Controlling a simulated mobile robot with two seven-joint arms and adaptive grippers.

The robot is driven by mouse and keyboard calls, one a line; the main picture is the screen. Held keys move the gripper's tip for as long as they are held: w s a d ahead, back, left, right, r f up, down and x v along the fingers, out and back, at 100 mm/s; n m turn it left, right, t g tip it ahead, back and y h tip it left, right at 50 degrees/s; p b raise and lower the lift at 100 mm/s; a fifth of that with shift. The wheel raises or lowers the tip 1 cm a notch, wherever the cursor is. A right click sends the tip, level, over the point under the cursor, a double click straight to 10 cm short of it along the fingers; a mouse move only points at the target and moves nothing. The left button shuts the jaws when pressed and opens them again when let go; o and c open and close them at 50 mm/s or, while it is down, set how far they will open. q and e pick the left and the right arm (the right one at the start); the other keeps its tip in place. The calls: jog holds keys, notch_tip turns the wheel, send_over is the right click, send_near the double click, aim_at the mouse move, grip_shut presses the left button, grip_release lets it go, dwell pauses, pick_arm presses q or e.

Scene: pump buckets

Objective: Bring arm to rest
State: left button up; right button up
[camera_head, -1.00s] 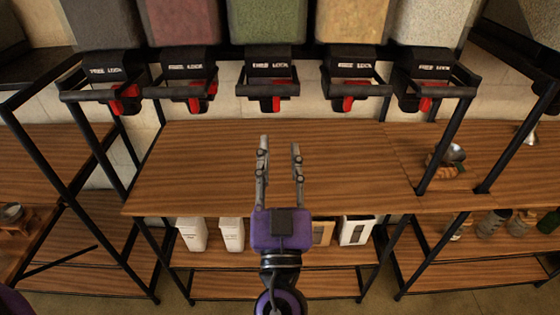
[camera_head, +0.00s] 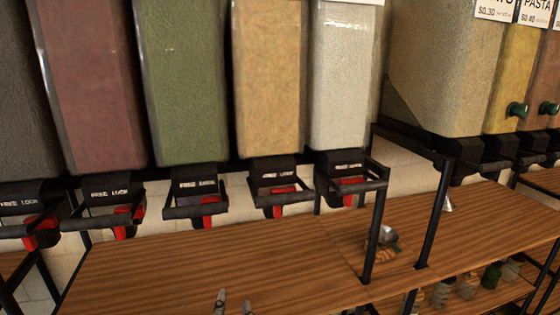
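Only the fingertips of my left gripper (camera_head: 233,302) show, at the bottom edge of the head view. The two fingers are apart with nothing between them, in front of the wooden shelf (camera_head: 190,265). The rest of that gripper and its arm are below the frame. My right gripper is not seen.
Several tall bulk dispensers, such as the green one (camera_head: 190,80), stand above the shelf with black spouts and red levers. A metal scoop (camera_head: 386,236) rests on the shelf behind black posts. The middle of the shelf is bare.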

pick_arm(q)
jog(key=s+a+f+m+g+h+p, duration=0.1)
jog(key=s+a+f+g+h, duration=0.3)
jog(key=f, duration=0.6)
jog(key=s+d+f+g+y+p, duration=0.1)
jog(key=s+f+g, duration=0.1)
jog(key=s+f, duration=0.6)
jog(key=s+a+f+n+g+p, duration=0.1)
jog(key=s+a+f+g, duration=0.1)
jog(key=s+f, duration=0.4)
jog(key=s+a+f+n+g+p, duration=0.1)
jog(key=s+a+f, duration=0.4)
jog(key=s, duration=0.5)
jog(key=shift+f+g, duration=0.5)
jog(key=shift+f, duration=0.1)
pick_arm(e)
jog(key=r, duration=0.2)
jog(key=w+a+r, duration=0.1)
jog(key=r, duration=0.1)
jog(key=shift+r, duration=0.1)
pick_arm(q)
jog(key=shift+a, duration=0.1)
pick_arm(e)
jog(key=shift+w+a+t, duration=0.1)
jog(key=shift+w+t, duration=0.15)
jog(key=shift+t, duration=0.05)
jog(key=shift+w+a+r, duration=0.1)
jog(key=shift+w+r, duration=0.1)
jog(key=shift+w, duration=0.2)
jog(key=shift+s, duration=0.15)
